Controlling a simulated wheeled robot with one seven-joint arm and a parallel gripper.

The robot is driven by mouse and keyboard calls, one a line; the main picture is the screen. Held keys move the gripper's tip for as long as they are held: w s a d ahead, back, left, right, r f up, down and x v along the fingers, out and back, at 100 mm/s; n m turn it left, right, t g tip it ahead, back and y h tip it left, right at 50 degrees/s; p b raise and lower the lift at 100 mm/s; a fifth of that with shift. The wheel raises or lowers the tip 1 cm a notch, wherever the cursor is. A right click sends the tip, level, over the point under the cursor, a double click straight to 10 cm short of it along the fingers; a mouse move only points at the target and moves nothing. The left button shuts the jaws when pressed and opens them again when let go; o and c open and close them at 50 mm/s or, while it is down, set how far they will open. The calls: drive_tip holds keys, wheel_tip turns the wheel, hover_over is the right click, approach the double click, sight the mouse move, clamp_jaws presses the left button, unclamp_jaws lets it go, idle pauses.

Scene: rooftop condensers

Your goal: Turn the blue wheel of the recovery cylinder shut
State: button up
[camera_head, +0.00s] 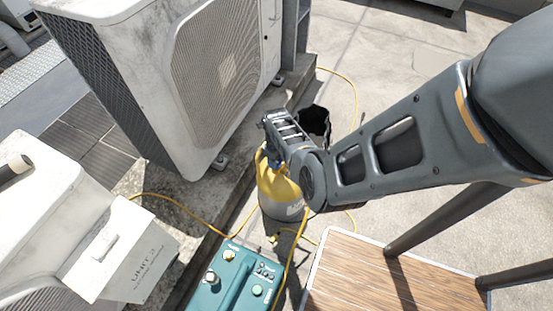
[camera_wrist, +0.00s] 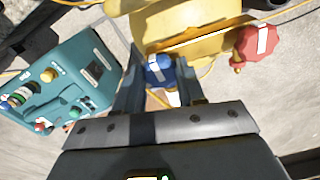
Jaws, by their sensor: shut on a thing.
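The recovery cylinder (camera_head: 277,188) stands on the roof floor in the head view, yellow on top and grey below. Its yellow collar (camera_wrist: 195,30) fills the top of the wrist view. The blue wheel (camera_wrist: 159,70) sits at the collar's near side, between the fingers of my gripper (camera_wrist: 158,82), which is shut on it. A red wheel (camera_wrist: 258,42) with a white stripe is to the right, apart from the fingers. In the head view my gripper (camera_head: 270,152) reaches the cylinder's top and hides most of it, including most of the blue wheel.
A teal recovery machine (camera_head: 232,277) with knobs stands in front of the cylinder. Yellow hoses (camera_head: 190,222) run around both. A large condenser (camera_head: 170,70) stands behind left, a white unit (camera_head: 70,230) at left. A wooden-topped stand (camera_head: 365,275) is at lower right.

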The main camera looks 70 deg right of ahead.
drive_tip(key=shift+m, duration=0.5)
drive_tip(key=o, duration=1.1)
drive_tip(key=shift+c, duration=0.2)
drive_tip(key=shift+r+p, duration=1.3)
drive_tip(key=shift+r, duration=2.6)
